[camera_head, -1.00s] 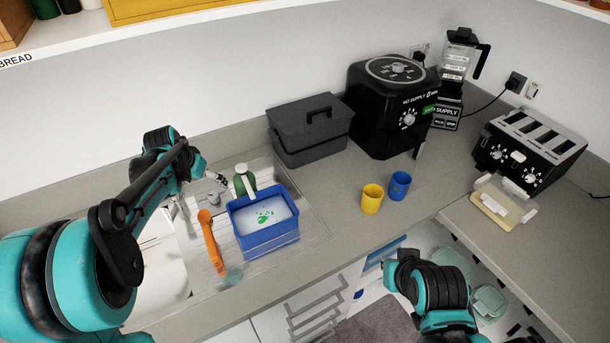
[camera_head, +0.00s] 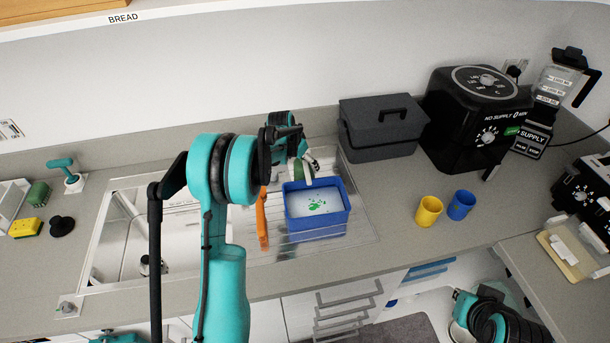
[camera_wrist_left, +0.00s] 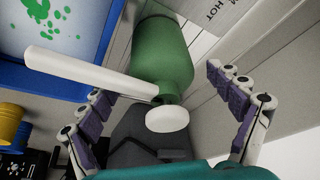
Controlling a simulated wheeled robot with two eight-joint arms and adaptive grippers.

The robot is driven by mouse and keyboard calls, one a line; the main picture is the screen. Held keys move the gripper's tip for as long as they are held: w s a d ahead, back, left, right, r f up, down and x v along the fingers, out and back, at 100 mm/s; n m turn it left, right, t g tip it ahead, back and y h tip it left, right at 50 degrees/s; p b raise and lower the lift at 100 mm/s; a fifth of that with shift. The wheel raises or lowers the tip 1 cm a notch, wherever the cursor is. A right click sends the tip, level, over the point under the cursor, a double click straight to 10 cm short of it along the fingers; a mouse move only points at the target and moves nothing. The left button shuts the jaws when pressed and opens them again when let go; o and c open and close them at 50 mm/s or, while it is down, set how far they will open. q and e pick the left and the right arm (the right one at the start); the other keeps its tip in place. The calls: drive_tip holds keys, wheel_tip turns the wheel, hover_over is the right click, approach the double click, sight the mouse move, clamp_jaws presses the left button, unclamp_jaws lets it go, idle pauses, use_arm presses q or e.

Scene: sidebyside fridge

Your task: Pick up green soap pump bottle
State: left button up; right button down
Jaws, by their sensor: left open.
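The green soap pump bottle (camera_wrist_left: 162,60) with its white pump head (camera_wrist_left: 167,118) and long white spout fills the upper middle of the left wrist view. In the head view the bottle (camera_head: 298,170) stands behind the blue basin and is partly hidden by my left gripper. My left gripper (camera_head: 312,162) is at the bottle. In the left wrist view its two purple-padded fingers (camera_wrist_left: 160,90) are spread wide, one on either side of the bottle's top, with visible gaps to it. My right arm shows at the lower right of the head view; its gripper fingers are not visible.
A blue basin (camera_head: 317,220) with green-spotted white contents sits just in front of the bottle. An orange-handled brush (camera_head: 262,220) lies left of it. A dark grey box (camera_head: 380,139) stands behind right. Yellow (camera_head: 428,211) and blue (camera_head: 461,205) cups stand on the counter.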

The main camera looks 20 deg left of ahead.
use_arm(q)
drive_tip(key=x, duration=0.4)
drive_tip(key=shift+a+f, duration=0.1)
drive_tip(key=shift+s, duration=0.1)
drive_tip(key=c, duration=1.7)
drive_tip(key=shift+o, duration=0.2)
